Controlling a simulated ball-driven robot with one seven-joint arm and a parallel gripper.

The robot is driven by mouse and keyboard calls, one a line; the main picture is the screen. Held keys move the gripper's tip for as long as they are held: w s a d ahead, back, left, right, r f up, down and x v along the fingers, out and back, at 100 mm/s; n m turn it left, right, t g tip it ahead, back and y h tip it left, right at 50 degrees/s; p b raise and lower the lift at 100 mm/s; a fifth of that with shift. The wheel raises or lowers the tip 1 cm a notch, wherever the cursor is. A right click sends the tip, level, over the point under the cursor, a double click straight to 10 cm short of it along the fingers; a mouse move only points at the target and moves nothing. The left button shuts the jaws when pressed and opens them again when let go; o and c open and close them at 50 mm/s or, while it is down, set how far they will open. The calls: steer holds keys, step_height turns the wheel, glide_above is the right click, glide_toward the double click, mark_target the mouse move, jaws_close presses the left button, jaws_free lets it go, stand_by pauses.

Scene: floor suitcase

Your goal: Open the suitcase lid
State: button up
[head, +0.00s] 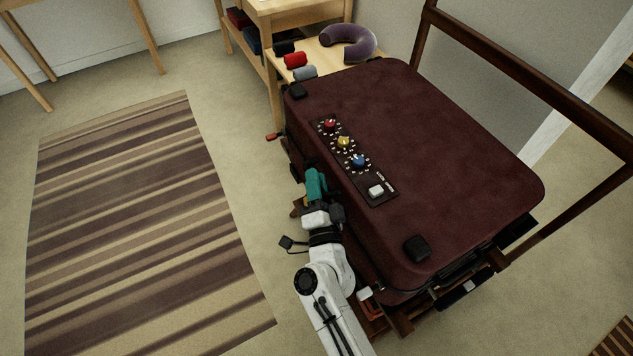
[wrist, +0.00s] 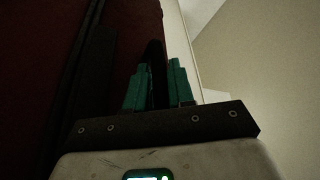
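The suitcase (head: 440,140) is dark red and lies flat with its lid down. A dark panel with red (head: 330,124), yellow (head: 344,142) and blue (head: 358,161) dials and a white button (head: 376,191) is on the lid near the left edge. My gripper (head: 316,182) has teal fingers and is beside the suitcase's left side, below the lid top. In the wrist view, the fingers (wrist: 158,84) stand apart with a dark upright piece (wrist: 155,65) between them. I cannot tell whether they press on it. The suitcase's dark red side (wrist: 50,60) fills the left of that view.
The suitcase rests on a dark wooden rack with a tall rail (head: 540,80) at its right. A wooden stand (head: 330,50) behind holds a purple neck pillow (head: 350,42) and rolled cloths (head: 296,60). A striped rug (head: 140,230) lies on open floor to the left.

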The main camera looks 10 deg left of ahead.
jaws_close()
